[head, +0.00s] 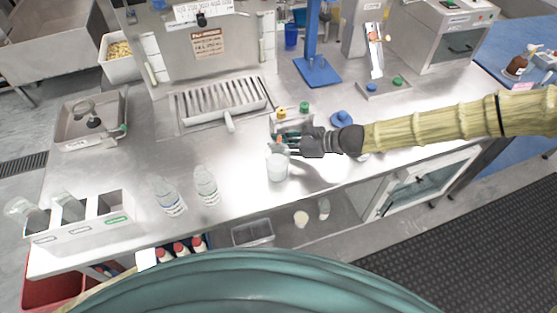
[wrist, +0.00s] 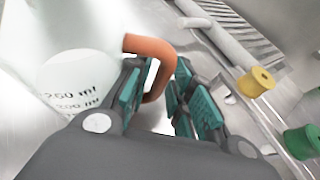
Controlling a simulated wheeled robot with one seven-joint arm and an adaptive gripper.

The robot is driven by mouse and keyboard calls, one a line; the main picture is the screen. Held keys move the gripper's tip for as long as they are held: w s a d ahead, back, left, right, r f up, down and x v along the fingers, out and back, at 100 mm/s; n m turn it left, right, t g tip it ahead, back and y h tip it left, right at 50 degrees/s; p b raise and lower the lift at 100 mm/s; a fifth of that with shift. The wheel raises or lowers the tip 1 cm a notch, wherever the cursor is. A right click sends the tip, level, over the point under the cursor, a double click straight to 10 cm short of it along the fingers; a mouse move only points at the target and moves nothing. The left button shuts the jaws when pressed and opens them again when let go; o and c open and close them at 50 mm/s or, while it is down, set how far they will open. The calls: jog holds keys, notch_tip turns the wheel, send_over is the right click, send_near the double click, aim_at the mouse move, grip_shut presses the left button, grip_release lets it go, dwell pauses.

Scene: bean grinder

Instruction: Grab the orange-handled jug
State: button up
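The jug (head: 277,167) is a whitish, see-through vessel standing on the metal counter near its front edge. In the wrist view the jug (wrist: 70,85) fills the left side, with dark volume markings. Its orange handle (wrist: 153,48) reaches in between my fingers. My gripper (head: 285,146) is at the handle, at the upper right side of the jug. In the wrist view my gripper (wrist: 158,90) has its teal pads on either side of the handle, with a gap between them, so it looks open around the handle. Firm contact cannot be made out.
Two clear bottles (head: 206,186) stand left of the jug. A white bin holder (head: 80,231) is at the counter's left end. A drain grate (head: 222,101) lies behind. A yellow knob (wrist: 256,82) and a green knob (wrist: 302,141) are close to my gripper's right.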

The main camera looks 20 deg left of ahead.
aim_at(280, 136)
grip_shut()
jog(key=shift+r, duration=0.2)
jog(key=shift+r+b, duration=0.85)
jog(key=shift+r, duration=0.75)
jog(key=s+d+b, duration=0.1)
jog(key=s, duration=0.2)
jog(key=s+d+b, duration=0.1)
jog(key=s, duration=0.2)
jog(key=s+d+b, duration=0.1)
jog(key=s+d, duration=0.1)
jog(key=s, duration=0.2)
jog(key=shift+r, duration=0.4)
jog(key=shift+s+d+r+b, duration=0.1)
jog(key=shift+s+d+b, duration=0.2)
jog(key=shift+s, duration=0.5)
jog(key=shift+s+d+r+b, duration=0.15)
jog(key=shift+s+d+b, duration=0.15)
jog(key=shift+s, duration=0.55)
jog(key=shift+s+d+r+b, duration=0.1)
jog(key=shift+s+d+b, duration=0.2)
jog(key=shift+s, duration=0.5)
